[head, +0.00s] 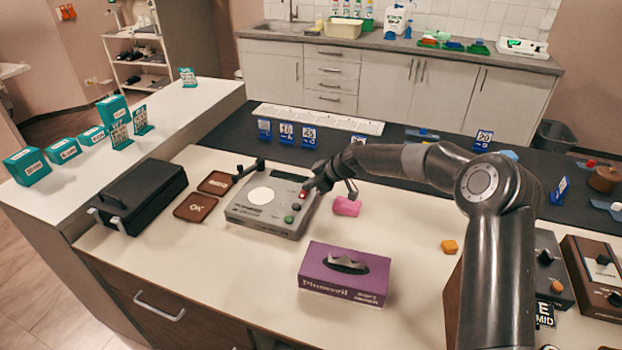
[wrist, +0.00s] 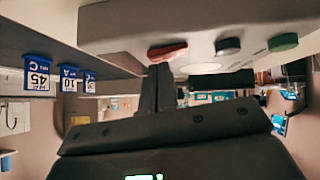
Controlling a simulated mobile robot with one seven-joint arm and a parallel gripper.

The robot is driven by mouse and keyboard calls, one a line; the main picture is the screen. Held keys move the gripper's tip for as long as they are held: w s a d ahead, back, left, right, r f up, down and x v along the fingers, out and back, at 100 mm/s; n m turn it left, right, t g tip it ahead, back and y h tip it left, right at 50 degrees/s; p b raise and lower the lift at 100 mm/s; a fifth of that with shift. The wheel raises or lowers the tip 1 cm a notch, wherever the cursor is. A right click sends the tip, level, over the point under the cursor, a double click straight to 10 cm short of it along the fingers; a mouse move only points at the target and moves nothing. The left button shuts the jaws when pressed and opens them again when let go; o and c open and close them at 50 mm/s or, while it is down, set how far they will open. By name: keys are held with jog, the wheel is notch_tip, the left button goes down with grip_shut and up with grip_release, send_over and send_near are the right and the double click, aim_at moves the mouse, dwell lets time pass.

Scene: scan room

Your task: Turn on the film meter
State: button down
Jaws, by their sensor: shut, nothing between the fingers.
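The film meter (head: 262,212) is a grey box on the pale counter, with a white round disc and a short black arm at its back. Its right side carries a red switch (head: 304,195), a dark knob and a green button (head: 289,219). My gripper (head: 309,188) is shut and empty at the meter's right edge, right by the red switch. In the wrist view, which is upside down, the shut fingers (wrist: 159,86) are close to the red switch (wrist: 167,49); the dark knob and green button (wrist: 283,42) lie further right. I cannot tell whether the fingertips touch the switch.
A pink block (head: 346,206) lies just right of the meter. A purple tissue box (head: 345,273) stands in front. Brown mats (head: 196,207) and a black case (head: 139,196) are to the left. Blue number markers (head: 286,133) stand behind. Clear counter lies left of the tissue box.

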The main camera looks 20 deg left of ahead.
dwell(0.3)
jog(key=shift+w+f+g, duration=0.15)
jog(key=shift+f+g, duration=0.15)
jog(key=shift+f, duration=0.05)
jog(key=shift+s+r, duration=0.15)
jog(key=shift+s, duration=0.75)
jog(key=shift+r, duration=0.1)
